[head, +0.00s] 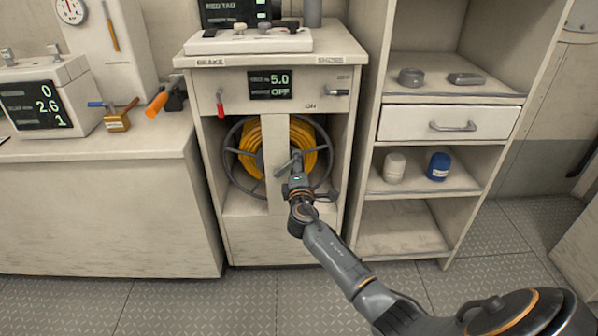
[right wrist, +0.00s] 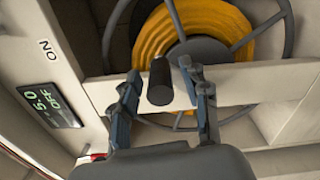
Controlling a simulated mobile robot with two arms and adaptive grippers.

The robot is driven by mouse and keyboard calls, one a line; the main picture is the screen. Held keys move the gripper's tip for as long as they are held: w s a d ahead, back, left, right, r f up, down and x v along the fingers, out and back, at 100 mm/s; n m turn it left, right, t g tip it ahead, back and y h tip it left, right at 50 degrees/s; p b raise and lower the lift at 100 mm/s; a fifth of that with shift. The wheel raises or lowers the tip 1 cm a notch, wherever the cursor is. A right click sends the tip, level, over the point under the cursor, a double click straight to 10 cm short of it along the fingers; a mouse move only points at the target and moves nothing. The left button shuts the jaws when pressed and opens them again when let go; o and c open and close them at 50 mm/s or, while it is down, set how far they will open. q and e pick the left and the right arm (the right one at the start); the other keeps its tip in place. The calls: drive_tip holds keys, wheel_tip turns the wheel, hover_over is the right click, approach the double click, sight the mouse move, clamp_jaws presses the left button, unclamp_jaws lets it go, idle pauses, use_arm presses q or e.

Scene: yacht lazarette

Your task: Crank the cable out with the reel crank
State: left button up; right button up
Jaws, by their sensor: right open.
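The cable reel (head: 229,150) sits inside the white cabinet (head: 230,190), with yellow cable (head: 305,140) wound on it behind a pale upright bar. In the right wrist view the reel's yellow cable (right wrist: 153,38) shows at the top. The dark crank handle (right wrist: 160,82) points toward the camera between the fingers of my right gripper (right wrist: 168,88). The fingers are open, with a visible gap on each side of the handle. In the head view my right gripper (head: 294,166) is in front of the reel and hides most of the crank. My left gripper is out of view.
A display (head: 273,84) on the cabinet reads 5.0 and OFF. A red-handled brake lever (head: 220,106) hangs left of it, and a grey lever (head: 338,92) is at right near ON. A shelf unit (head: 365,190) stands close on the right.

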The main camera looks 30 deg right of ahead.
drive_tip(key=v, duration=1.1)
drive_tip(key=shift+s+a, duration=0.3)
